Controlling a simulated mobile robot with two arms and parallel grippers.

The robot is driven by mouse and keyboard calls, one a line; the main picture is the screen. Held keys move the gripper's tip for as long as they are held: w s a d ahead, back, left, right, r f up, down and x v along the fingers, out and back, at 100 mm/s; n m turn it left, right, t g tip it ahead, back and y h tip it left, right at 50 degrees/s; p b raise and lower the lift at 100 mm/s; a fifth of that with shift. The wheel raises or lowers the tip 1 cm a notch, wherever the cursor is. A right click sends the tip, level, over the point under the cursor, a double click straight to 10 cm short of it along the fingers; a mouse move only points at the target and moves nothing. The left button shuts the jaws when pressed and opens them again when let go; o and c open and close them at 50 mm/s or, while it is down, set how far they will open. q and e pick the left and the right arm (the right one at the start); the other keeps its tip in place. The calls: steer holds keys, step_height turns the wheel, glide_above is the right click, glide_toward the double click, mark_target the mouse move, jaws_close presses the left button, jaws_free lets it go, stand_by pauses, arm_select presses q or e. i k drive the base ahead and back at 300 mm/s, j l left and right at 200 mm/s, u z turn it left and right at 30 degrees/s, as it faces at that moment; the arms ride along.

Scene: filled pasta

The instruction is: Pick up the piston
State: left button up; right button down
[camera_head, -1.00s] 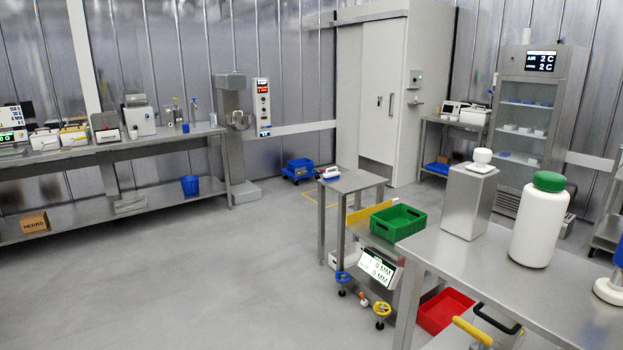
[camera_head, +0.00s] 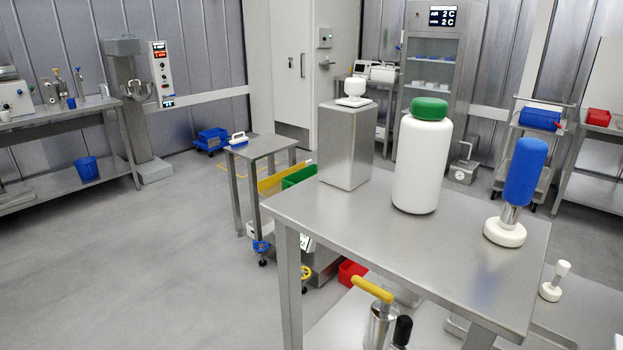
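A plunger-shaped tool that looks like the piston (camera_head: 514,194) stands upright on the steel table (camera_head: 331,214), near its right end. It has a thick blue handle, a short steel rod and a round white foot. A smaller white tool of similar shape (camera_head: 555,281) stands lower down at the right, so I cannot be certain which one is the piston. Neither of my grippers is in view.
A white jar with a green lid (camera_head: 418,165) and a steel box (camera_head: 346,147) with a white knobbed piece (camera_head: 354,92) on top share the table. Below it is a yellow-handled steel cylinder (camera_head: 378,323). The floor at left (camera_head: 130,270) is clear.

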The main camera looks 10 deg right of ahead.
mark_target(550, 292)
steer(key=z, duration=1.7)
steer(key=k+j, duration=0.2)
steer(key=k+j+z, duration=0.15)
steer(key=j, duration=0.3)
steer(key=j+z, duration=0.15)
steer(key=j, duration=0.2)
steer(key=k+j+z, duration=0.1)
steer(key=j, duration=0.3)
steer(key=k+j+z, duration=0.15)
steer(key=j, duration=0.2)
steer(key=j+z, duration=0.1)
steer(key=j, duration=0.25)
steer(key=k+j+z, duration=0.15)
steer(key=i+j+z, duration=0.2)
steer(key=j, duration=0.45)
steer(key=i+j+z, duration=0.2)
steer(key=j, duration=0.4)
steer(key=j+z, duration=0.2)
steer(key=j, duration=0.45)
steer(key=i+j, duration=0.1)
steer(key=j, duration=0.25)
steer(key=u, duration=0.3)
